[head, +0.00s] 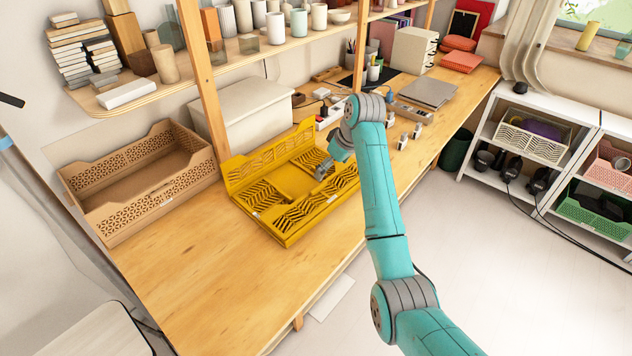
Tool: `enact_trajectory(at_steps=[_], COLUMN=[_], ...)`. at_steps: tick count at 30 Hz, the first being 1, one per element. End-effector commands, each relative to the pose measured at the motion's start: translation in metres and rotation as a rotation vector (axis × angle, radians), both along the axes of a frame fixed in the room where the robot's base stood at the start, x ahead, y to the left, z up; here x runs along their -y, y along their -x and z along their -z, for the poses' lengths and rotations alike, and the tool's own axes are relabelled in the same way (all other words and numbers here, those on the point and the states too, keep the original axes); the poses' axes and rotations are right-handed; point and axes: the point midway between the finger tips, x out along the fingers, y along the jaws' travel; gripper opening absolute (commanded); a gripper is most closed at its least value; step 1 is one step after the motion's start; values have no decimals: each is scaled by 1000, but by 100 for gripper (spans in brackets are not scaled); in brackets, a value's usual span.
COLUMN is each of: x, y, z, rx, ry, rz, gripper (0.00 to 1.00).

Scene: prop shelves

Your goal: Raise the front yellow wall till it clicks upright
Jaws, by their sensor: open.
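The yellow folding crate (289,240) sits on the wooden workbench. Its long back wall (270,158) stands up. Patterned panels lie low inside and along the front; the front wall (310,212) looks folded down, though its exact tilt is hard to tell. My gripper (322,171) is open at the crate's right end, just above or beside the right-hand panel (313,160). The fingers look small and are partly covered by my wrist, so I cannot tell whether they touch the crate. Nothing shows between them.
A tan open crate (150,205) stands left of the yellow one. A white lidded box (243,114) is behind it, beside a shelf post (202,80). Small devices and a grey laptop-like slab (428,92) lie to the right. The bench front left (190,285) is clear.

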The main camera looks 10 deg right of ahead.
Motion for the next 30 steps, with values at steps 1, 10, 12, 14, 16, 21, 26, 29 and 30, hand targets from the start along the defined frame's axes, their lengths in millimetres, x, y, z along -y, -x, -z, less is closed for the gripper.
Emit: enact_trajectory(at_steps=[1,10,12,14,16,21,26,29,30], x=[-2,-13,-15,-17,-18,-20,-21,-21,-21], y=[-1,-18,-22,-24,-27,-31,-31,-31,-31], z=[8,55,66,73,80,90,92,92,92], rx=[-4,-2,-2,-3,-1,0,0,0,0], ry=[0,0,0,0,0,0,0,0,0], rz=[-1,-2,-2,-1,0,0,0,0,0], gripper=[98,98,98,98,98,98,98,98,98])
